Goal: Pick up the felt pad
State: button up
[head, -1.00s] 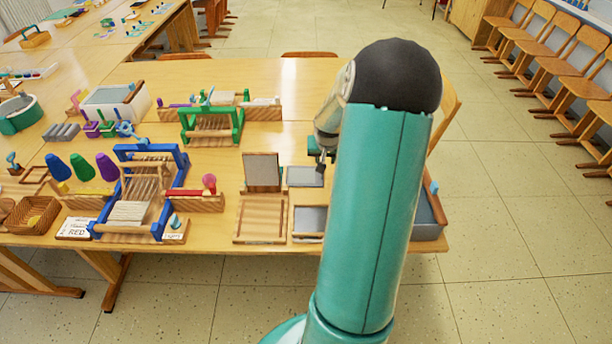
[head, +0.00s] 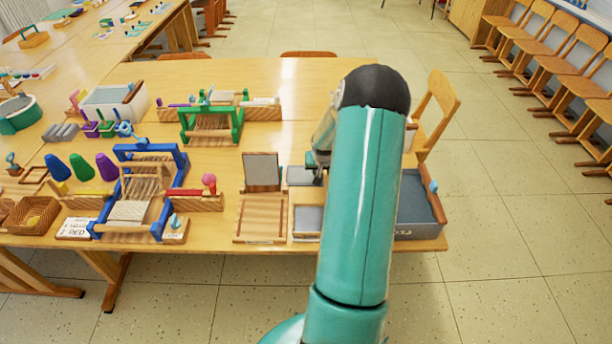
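Several flat grey pieces lie near the table's right end, and I cannot tell for certain which is the felt pad. One flat grey pad (head: 299,177) lies just left of my arm. A grey panel (head: 262,169) stands upright in a wooden frame beside it. Another grey sheet (head: 307,219) sits in a low wooden frame in front. My gripper (head: 316,168) is at the flat pad's right edge, mostly hidden by my arm. Whether it touches the pad, and whether its fingers are open, does not show.
A wooden tray (head: 261,218) lies at the table's front edge. A blue loom (head: 150,190) and a green loom (head: 212,124) stand to the left. A blue-grey bin (head: 416,207) is right of my arm, with a wooden chair (head: 436,112) behind. The table's back right is clear.

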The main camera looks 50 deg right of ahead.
jog(key=shift+c, duration=0.2)
grip_shut()
notch_tip(320, 180, up, 10)
dwell(0.4)
